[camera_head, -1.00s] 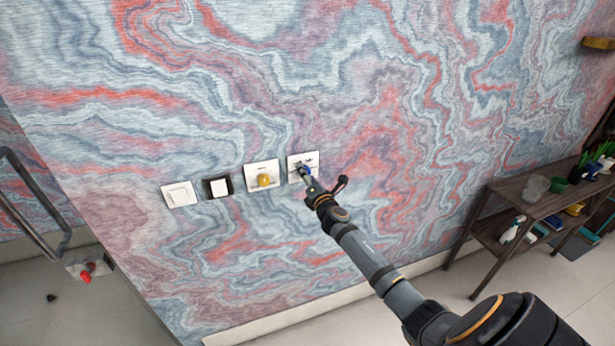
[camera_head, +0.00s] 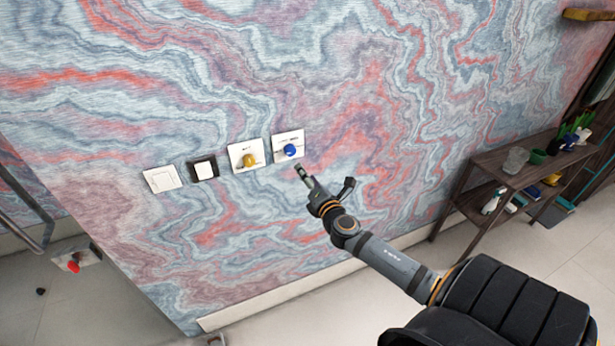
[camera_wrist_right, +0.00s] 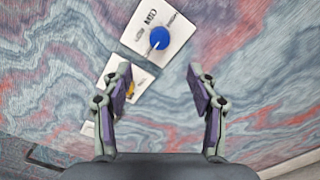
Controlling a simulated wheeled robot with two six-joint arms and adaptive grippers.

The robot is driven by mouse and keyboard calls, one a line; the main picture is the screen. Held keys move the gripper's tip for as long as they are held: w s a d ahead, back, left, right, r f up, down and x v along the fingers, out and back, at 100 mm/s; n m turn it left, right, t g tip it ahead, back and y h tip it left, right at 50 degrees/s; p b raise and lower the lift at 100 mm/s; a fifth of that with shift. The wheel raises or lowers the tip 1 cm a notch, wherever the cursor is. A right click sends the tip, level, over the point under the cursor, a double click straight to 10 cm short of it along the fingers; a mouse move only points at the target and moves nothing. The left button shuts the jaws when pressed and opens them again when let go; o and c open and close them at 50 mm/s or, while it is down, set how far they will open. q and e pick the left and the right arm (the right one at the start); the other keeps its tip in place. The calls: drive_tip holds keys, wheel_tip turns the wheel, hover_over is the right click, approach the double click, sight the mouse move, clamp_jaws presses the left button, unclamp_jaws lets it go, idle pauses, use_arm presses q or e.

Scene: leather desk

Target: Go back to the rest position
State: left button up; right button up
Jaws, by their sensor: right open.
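My right gripper (camera_head: 326,188) is open and empty in front of the patterned wall. It is apart from the blue knob (camera_head: 290,150), below and to the right of it in the head view. The blue knob sits on a white wall plate (camera_head: 281,140). In the right wrist view the blue knob (camera_wrist_right: 159,38) shows beyond the spread fingers (camera_wrist_right: 160,105), with nothing between them. My left gripper is in neither view.
Left of the blue knob are a yellow knob (camera_head: 249,160), a black-framed switch (camera_head: 203,169) and a white switch (camera_head: 162,179). A dark wooden shelf (camera_head: 515,180) with several items stands at the right. A red knob (camera_head: 73,266) is at the lower left.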

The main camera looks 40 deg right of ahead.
idle(0.4)
drive_tip(key=s+d+f+m+g+b, duration=0.1)
drive_tip(key=s+f+m+g, duration=0.3)
drive_tip(key=f, duration=0.9)
drive_tip(key=s+d+f+m+g+b, duration=0.25)
drive_tip(key=s+f, duration=0.25)
drive_tip(key=f, duration=0.8)
drive_tip(key=s+f+m+g+b, duration=0.1)
drive_tip(key=s+f+m+g, duration=0.3)
drive_tip(key=f, duration=0.9)
drive_tip(key=s+a+f+m+g+y+b, duration=0.1)
drive_tip(key=s+a+f+m+g, duration=0.1)
drive_tip(key=s+a+f, duration=0.3)
drive_tip(key=s+a+f+m+g+y+b, duration=0.1)
drive_tip(key=s+a+f+m, duration=0.4)
drive_tip(key=s+f, duration=0.6)
drive_tip(key=s+a+f+m+g+y+b, duration=0.1)
drive_tip(key=s+a+f+m+g, duration=0.2)
drive_tip(key=s+f, duration=0.5)
drive_tip(key=s+a+m, duration=0.1)
drive_tip(key=s, duration=0.8)
drive_tip(key=shift+a+f+b, duration=0.3)
drive_tip(key=shift+a+b, duration=0.05)
drive_tip(key=shift+a, duration=0.05)
drive_tip(key=shift+m, duration=0.25)
